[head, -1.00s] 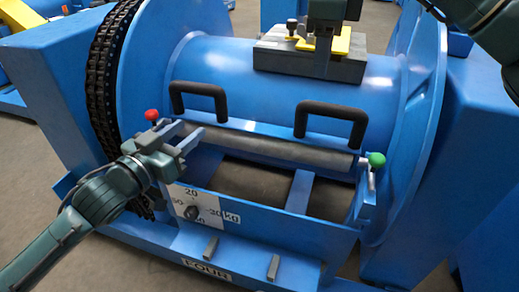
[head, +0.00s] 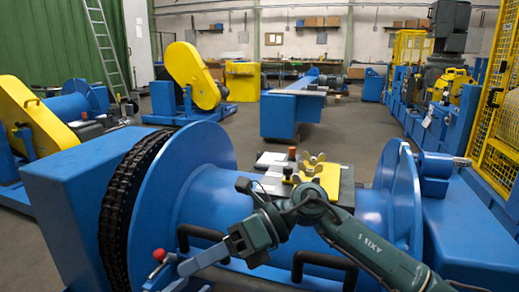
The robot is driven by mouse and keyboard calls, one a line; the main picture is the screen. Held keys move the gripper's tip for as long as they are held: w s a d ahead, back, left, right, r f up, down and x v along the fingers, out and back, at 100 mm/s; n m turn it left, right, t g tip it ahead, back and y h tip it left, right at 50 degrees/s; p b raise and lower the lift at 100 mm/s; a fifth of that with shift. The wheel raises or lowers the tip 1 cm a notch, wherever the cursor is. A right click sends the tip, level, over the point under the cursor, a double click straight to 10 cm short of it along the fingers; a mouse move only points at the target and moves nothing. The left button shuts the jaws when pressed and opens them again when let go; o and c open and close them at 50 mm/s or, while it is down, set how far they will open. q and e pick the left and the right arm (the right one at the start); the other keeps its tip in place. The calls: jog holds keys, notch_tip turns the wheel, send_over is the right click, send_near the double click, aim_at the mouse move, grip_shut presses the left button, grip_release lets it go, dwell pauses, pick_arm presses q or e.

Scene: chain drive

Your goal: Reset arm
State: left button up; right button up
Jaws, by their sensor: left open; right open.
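The big blue drum (head: 235,190) lies across the lower middle of the head view, with a dark chain (head: 122,210) around its left rim. My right arm enters from the lower right and reaches leftward over the drum's front. A yellow plate with wing nuts (head: 318,177) sits on the block on top of the drum. Two black handles (head: 325,262) are partly hidden by the arm. My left gripper is not in view.
Blue housings flank the drum at left (head: 65,180) and right (head: 470,235). Behind are a yellow-guarded machine (head: 195,75), a long blue bench (head: 290,110) and yellow cage fencing (head: 497,110) at right. Grey floor is open between them.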

notch_tip(320, 180, up, 7)
jog(key=m+t+y+p, duration=0.1)
jog(key=m+y+p, duration=0.3)
jog(key=m+y, duration=0.15)
jog(key=w+d+r+m+t+y+p, duration=0.25)
jog(key=d+m+t+p, duration=0.3)
jog(key=m+t, duration=0.95)
jog(key=w+d+f+m+t+h+p, duration=0.1)
jog(key=d+f+m+t+h+p, duration=0.3)
jog(key=m, duration=0.4)
jog(key=d+f+m+t+h+p, duration=0.3)
jog(key=d+m+h, duration=0.1)
jog(key=m+h, duration=0.4)
pick_arm(q)
jog(key=s+r+n+g+y+p, duration=0.1)
jog(key=s+r+g+y+p, duration=0.1)
jog(key=s, duration=0.6)
jog(key=s+r+g+y+p, duration=0.1)
jog(key=s+p, duration=0.3)
jog(key=s, duration=0.5)
jog(key=shift+a+r+n+g+y, duration=0.15)
jog(key=shift+r+n+g+y, duration=0.35)
jog(key=shift+r, duration=0.4)
pick_arm(e)
jog(key=s+d+f+m+g+h, duration=0.6)
jog(key=s+d+f+m, duration=0.3)
jog(key=s+f, duration=0.3)
jog(key=shift+s+d+m+g, duration=0.3)
jog(key=shift+s+m, duration=0.25)
jog(key=shift+s, duration=0.6)
